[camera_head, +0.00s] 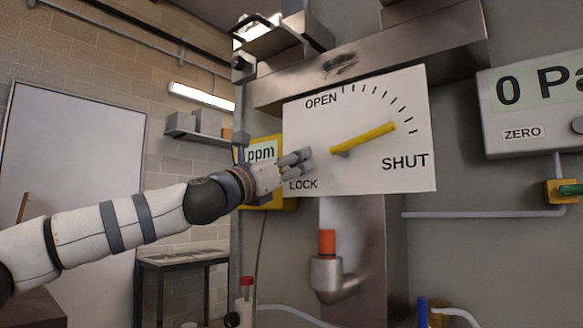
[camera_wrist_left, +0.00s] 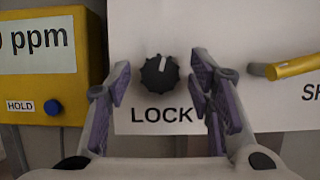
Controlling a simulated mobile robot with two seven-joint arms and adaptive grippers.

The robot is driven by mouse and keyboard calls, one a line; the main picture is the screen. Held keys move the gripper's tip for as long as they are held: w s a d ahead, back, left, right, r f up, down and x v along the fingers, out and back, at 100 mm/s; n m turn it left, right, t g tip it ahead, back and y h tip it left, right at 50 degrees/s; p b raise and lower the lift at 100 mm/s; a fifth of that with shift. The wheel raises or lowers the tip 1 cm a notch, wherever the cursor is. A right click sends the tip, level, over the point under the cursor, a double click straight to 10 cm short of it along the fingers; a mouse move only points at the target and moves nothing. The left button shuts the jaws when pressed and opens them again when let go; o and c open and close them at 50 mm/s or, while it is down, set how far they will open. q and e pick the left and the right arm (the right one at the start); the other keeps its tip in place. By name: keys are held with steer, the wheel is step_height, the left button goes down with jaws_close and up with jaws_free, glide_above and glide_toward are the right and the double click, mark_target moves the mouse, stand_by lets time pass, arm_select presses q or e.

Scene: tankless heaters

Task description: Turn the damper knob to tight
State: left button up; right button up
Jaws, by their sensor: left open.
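The damper knob (camera_wrist_left: 158,78) is a small black ridged knob above the word LOCK on a white panel (camera_head: 360,165). Its pale pointer mark points up, tilted slightly right. My left gripper (camera_head: 307,161) is open in front of the panel's left part, and in the left wrist view the knob shows between its two purple-padded fingers. I cannot tell whether the fingers are around the knob or short of it. In the head view the gripper hides the knob. A yellow lever (camera_head: 365,138) on the same panel points right and slightly up, between the scale marks and SHUT.
A yellow ppm meter (camera_wrist_left: 45,60) is close on the left of the panel. A grey gauge reading 0 Pa (camera_head: 500,130) is on the right. A metal duct (camera_head: 352,225) and an orange-capped valve (camera_head: 327,243) are below the panel.

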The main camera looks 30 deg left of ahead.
arm_select(q)
jaws_close()
steer(key=shift+m, duration=0.3)
steer(key=shift+a+r+m+g+h+p, duration=0.15)
steer(key=shift+m+g+h+p, duration=0.95)
steer(key=shift+m, duration=2.75)
steer(key=shift+a+r+m+g+h+p, duration=0.15)
steer(key=shift+m+g+h+p, duration=0.95)
steer(key=shift+m, duration=2.8)
steer(key=shift+r+m+g+h+p, duration=0.15)
steer(key=shift+m+g+h+p, duration=0.9)
steer(key=shift+m, duration=2.8)
arm_select(e)
steer(key=w+r+t, duration=0.3)
steer(key=w+r, duration=0.4)
steer(key=shift+w+r, duration=0.25)
steer(key=shift+r, duration=0.05)
arm_select(q)
steer(key=shift+g+y, duration=0.35)
jaws_free()
